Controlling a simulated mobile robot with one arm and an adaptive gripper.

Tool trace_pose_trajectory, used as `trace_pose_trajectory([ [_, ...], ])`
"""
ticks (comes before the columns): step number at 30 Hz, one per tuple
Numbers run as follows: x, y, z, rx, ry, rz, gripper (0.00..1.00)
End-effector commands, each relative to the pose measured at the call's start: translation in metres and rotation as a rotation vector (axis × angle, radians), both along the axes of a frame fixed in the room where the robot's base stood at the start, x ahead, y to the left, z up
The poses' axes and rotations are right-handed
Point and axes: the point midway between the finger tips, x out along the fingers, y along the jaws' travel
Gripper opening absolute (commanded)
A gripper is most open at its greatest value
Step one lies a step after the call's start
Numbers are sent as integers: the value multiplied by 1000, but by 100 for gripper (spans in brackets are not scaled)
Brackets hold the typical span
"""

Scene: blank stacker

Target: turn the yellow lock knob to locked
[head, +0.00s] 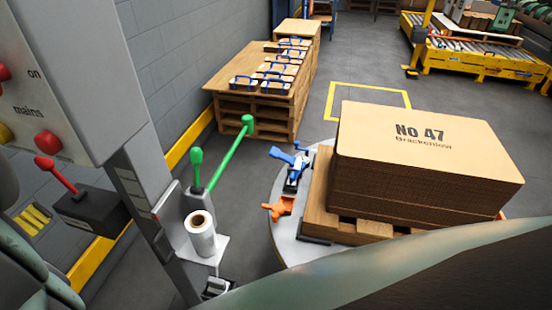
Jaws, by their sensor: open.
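A yellow knob (5,134) shows at the far left edge on a pale control panel (88,60), partly cut off by the picture's edge. I cannot tell its setting, nor whether it is the lock knob. The panel bears the words "on" and "mains". A red knob (48,143) sits on the panel's lower part, and another red knob (4,72) is higher at the left edge. My gripper is not clearly visible. Smooth grey-green parts fill the lower left corner and the bottom right, hiding what lies behind them.
A dark box with a red lever (56,173) stands below the panel. Green-handled levers (196,165) and a white roll (200,235) are right of it. A stack of brown sheets (430,160) sits on a pallet on a round plate.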

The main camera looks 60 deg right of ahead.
Motion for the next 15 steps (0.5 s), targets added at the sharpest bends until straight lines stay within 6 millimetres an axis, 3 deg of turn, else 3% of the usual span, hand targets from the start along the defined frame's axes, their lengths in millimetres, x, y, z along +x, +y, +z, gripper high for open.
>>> trace_pose_trajectory([
  [15,32,-98,4,-5,-1,-12,72],
])
